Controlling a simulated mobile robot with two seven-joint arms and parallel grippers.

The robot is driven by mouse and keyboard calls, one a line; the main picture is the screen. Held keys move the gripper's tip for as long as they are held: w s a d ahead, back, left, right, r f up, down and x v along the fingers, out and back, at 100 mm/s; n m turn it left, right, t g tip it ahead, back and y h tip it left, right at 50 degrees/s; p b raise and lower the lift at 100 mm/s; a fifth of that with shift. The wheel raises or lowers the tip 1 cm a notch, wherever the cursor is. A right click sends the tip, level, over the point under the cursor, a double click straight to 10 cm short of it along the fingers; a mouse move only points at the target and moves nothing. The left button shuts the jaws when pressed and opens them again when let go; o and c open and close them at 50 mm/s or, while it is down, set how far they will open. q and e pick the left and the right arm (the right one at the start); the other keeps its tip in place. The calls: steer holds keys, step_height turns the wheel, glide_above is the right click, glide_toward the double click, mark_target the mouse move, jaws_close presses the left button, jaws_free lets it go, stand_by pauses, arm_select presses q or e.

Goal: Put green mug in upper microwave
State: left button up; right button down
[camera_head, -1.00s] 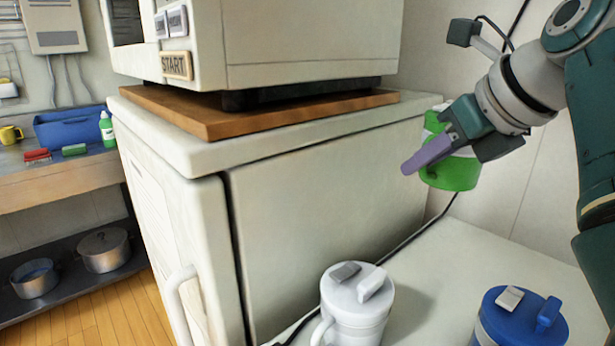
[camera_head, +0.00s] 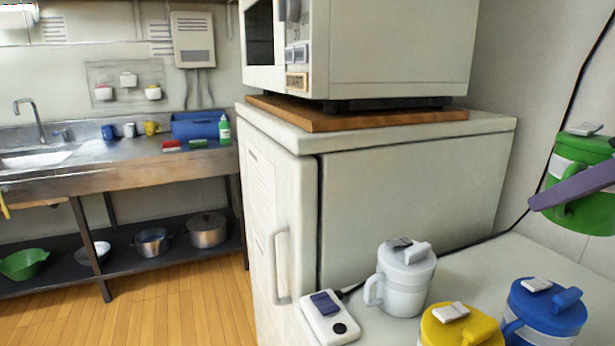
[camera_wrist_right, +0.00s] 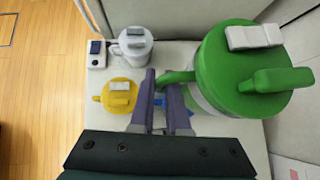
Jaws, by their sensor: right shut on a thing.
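The green mug (camera_head: 585,220), with a green lid and a white band, is at the right edge of the head view. My right gripper (camera_head: 572,188) has a purple finger across it there. In the right wrist view my right gripper (camera_wrist_right: 164,92) is shut on the handle of the green mug (camera_wrist_right: 243,65), which is held above the white surface. A white microwave (camera_head: 400,45) with a START button stands on a wooden board on a white fridge. Its front is seen at an angle, and I cannot tell whether its door is open. My left gripper is out of view.
White (camera_head: 408,285), yellow (camera_head: 460,328) and blue (camera_head: 545,315) lidded mugs and a small white device (camera_head: 330,318) stand on the low white surface. A steel sink counter (camera_head: 120,175) is at the left. The wooden floor (camera_head: 160,310) before it is clear.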

steer(key=s+a+r+n+g+y, duration=0.2)
steer(key=s+a+r+n+y, duration=0.15)
steer(key=s+a+r, duration=0.2)
steer(key=s+a+r+n+g+y, duration=0.1)
steer(key=s+a+r+n+y, duration=0.1)
steer(key=s+a+r+n, duration=0.4)
arm_select(q)
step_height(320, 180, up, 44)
steer(key=p, duration=4.3)
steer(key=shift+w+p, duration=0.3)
steer(key=shift+p, duration=0.05)
arm_select(e)
step_height(320, 180, up, 37)
steer(key=s+d, duration=0.1)
steer(key=d, duration=0.1)
steer(key=shift+s+m+g, duration=0.3)
steer(key=shift+m, duration=0.15)
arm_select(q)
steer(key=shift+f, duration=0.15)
